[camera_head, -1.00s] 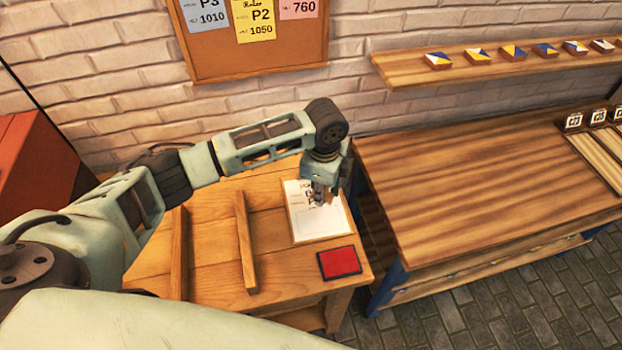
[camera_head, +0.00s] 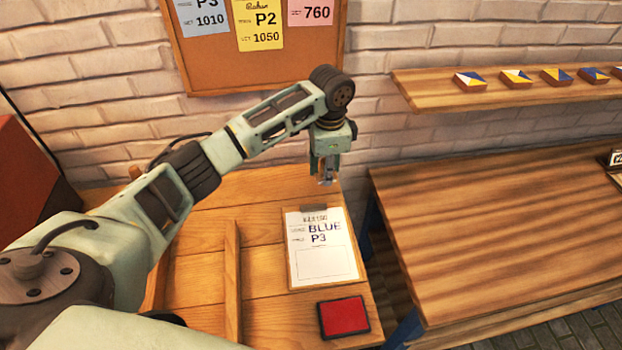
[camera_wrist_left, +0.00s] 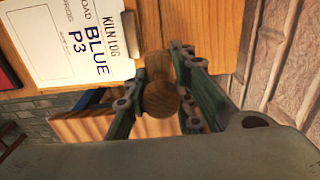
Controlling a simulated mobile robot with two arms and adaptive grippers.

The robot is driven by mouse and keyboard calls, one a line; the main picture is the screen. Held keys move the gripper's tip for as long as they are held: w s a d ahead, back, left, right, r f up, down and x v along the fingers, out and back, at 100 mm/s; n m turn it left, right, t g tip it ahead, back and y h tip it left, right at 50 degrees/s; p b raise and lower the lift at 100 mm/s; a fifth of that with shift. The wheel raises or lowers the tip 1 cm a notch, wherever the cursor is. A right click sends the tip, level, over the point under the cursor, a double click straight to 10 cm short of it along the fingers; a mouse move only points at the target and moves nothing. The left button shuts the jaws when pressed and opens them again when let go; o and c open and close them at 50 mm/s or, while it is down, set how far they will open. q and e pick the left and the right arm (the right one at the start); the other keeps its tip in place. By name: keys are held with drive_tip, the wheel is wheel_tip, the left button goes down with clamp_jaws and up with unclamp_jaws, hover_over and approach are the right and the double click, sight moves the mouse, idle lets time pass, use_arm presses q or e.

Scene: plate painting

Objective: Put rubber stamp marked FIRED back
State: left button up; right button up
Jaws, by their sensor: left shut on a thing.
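My left gripper (camera_head: 326,180) is above the back right part of the small wooden table, just behind the clipboard. In the left wrist view my left gripper (camera_wrist_left: 160,92) is shut on a round wooden knob, the handle of the rubber stamp (camera_wrist_left: 159,98). The stamp's face and its FIRED marking are hidden. The clipboard (camera_head: 325,266) holds a white kiln log sheet reading BLUE P3, with an empty box below; it also shows in the left wrist view (camera_wrist_left: 75,70). A red ink pad (camera_head: 343,316) lies in front of it. My right gripper is not in view.
Wooden strips (camera_head: 233,285) stand on the small table (camera_head: 200,290) left of the clipboard. A larger table (camera_head: 480,225) to the right has a wide bare top. A wall shelf (camera_head: 430,90) holds several painted tiles. A corkboard (camera_head: 200,70) hangs behind.

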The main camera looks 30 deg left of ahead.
use_arm(q)
hover_over(310, 189)
drive_tip(key=f, duration=0.2)
drive_tip(key=shift+d+f+p, duration=0.2)
drive_tip(key=shift+f+p, duration=0.15)
drive_tip(key=shift+p, duration=0.05)
drive_tip(key=shift+a+f, duration=0.15)
drive_tip(key=shift+f, duration=0.35)
wheel_tip(310, 189, down, 2)
drive_tip(key=shift+f+p, duration=0.2)
drive_tip(key=shift+p, duration=0.35)
drive_tip(key=shift+f, duration=0.5)
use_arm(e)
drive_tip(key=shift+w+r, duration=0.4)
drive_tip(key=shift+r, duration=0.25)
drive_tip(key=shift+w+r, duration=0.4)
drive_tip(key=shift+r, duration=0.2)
use_arm(q)
drive_tip(key=shift+f, duration=0.1)
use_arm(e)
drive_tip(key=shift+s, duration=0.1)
use_arm(q)
drive_tip(key=o, duration=0.9)
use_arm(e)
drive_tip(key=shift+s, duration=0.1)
